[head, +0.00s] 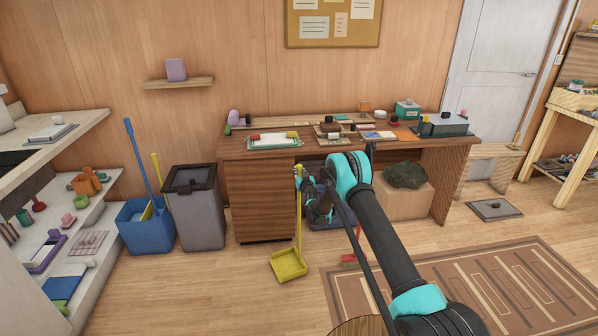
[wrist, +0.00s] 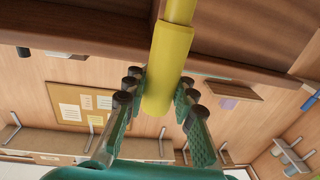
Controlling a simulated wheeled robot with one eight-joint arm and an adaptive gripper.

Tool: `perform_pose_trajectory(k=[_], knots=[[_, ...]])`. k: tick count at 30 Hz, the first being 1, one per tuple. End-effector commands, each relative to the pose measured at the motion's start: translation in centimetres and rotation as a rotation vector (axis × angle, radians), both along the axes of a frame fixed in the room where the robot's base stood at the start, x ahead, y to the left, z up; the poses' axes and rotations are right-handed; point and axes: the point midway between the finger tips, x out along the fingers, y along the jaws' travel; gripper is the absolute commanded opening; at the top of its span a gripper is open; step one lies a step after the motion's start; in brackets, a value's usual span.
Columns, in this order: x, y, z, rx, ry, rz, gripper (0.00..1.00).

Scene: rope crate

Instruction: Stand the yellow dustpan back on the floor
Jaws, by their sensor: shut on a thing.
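The yellow dustpan (head: 289,266) has a long, nearly upright handle. Its pan is at floor level in front of the wooden desk's left cabinet; I cannot tell whether it touches the floor. My gripper (head: 300,174) is shut on the upper end of the handle. In the wrist view the thick yellow handle grip (wrist: 165,80) runs between the two fingers of my gripper (wrist: 160,103), and its rounded end shows. My arm hides part of the space under the desk.
The wooden desk (head: 260,200) stands just behind the dustpan. A grey bin (head: 199,215) and a blue bin (head: 143,238) with long-handled tools stand to the left. A red brush (head: 349,260) is right of the pan, by the patterned rug (head: 470,285). Bare floor lies left of the pan.

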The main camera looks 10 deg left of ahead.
Motion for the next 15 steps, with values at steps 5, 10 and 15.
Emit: perform_pose_trajectory(k=[5,10,15], knots=[[0.02,0.0,-0.16,0.001,-0.001,0.0,0.0],[0.02,0.0,-0.37,0.001,-0.001,0.0,0.0],[0.01,0.0,-0.58,0.001,-0.001,0.0,0.0]])
